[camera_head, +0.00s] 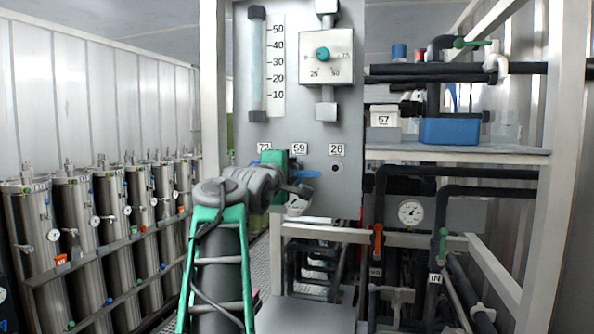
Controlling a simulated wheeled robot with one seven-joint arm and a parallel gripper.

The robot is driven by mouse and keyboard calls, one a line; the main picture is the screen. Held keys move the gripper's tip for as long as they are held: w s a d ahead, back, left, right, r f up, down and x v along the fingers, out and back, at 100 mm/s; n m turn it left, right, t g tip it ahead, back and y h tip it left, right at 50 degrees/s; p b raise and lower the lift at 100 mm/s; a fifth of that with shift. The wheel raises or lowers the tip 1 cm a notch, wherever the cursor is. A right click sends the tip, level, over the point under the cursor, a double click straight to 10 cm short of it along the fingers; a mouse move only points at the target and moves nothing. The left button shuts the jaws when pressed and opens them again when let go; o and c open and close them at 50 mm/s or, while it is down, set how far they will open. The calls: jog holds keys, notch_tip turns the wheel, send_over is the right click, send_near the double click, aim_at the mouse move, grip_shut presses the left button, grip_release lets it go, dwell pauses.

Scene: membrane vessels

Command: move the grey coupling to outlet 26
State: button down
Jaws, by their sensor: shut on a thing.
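Outlet 26 (336,168) is a small dark opening in the grey panel, under its number label (336,150). Nothing stands in it. My gripper (301,190) is at the panel, left of and a little below outlet 26, under the label 59 (299,148). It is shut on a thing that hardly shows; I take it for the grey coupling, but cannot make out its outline. A small blue part (307,173) shows just above the gripper. My wrist hides much of the panel around labels 72 (264,147) and 59.
A gauge tube with a scale (273,60) and a dial box (325,57) sit higher on the panel. A shelf (455,150) with a blue box (449,131) and dark pipes stand right. Steel vessels (80,235) line the left wall. The panel around outlet 26 is clear.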

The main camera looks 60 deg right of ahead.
jog(key=shift+s+a+b, duration=0.15)
jog(key=shift+a+b, duration=0.25)
jog(key=shift+a, duration=0.45)
jog(key=shift+s+a+b, duration=0.1)
jog(key=shift+a+b, duration=0.25)
jog(key=shift+a, duration=0.45)
